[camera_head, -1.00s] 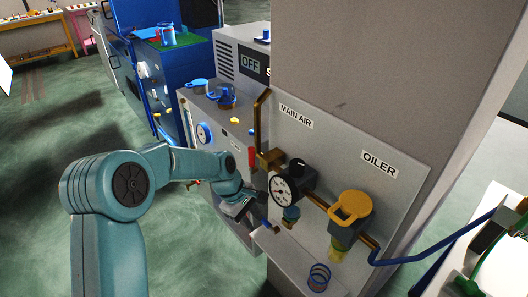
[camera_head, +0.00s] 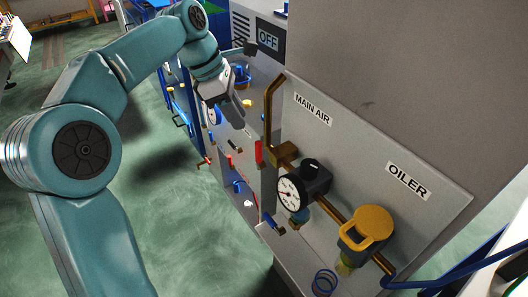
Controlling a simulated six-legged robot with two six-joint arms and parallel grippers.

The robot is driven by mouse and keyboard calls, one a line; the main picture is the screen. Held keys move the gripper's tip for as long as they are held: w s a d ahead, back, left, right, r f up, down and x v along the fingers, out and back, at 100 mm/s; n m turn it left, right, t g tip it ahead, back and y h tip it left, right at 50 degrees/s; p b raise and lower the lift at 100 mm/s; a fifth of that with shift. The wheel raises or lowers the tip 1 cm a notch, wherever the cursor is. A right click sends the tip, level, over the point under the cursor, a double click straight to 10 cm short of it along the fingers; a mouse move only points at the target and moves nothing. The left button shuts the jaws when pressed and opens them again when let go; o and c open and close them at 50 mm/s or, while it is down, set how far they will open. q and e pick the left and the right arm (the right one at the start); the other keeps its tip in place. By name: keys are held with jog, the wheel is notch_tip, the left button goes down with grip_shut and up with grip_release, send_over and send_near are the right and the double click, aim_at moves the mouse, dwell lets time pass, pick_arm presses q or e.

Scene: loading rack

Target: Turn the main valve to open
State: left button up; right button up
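The main valve shows below the MAIN AIR label (camera_head: 313,108) on the grey panel. It has a brass body (camera_head: 284,153) on a brown pipe, and a red handle (camera_head: 258,152) hangs at its left, pointing roughly up and down. My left gripper (camera_head: 245,78) is above and to the left of the red handle, apart from it. Its two dark fingers are spread, with nothing seen between them. My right gripper is not in view.
A round gauge (camera_head: 291,192) and a yellow-topped oiler (camera_head: 366,229) sit on the pipe right of and below the valve. Green floor is open at left.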

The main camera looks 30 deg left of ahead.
pick_arm(q)
send_near(261, 155)
jog(key=x, duration=0.7)
jog(key=shift+f, duration=0.4)
jog(key=shift+w+d+f, duration=0.1)
jog(key=shift+w+f, duration=0.2)
jog(key=shift+f, duration=0.25)
jog(key=shift+w+f, duration=0.35)
jog(key=shift+f, duration=0.25)
jog(key=shift+w+d+f, duration=0.1)
jog(key=shift+d+f, duration=0.05)
jog(key=shift+f, duration=0.05)
jog(key=shift+s+d, duration=0.2)
jog(key=shift+w+a, duration=0.1)
jog(key=shift+a, duration=0.1)
jog(key=shift+c, duration=1.2)
jog(key=shift+d, duration=0.1)
grip_shut()
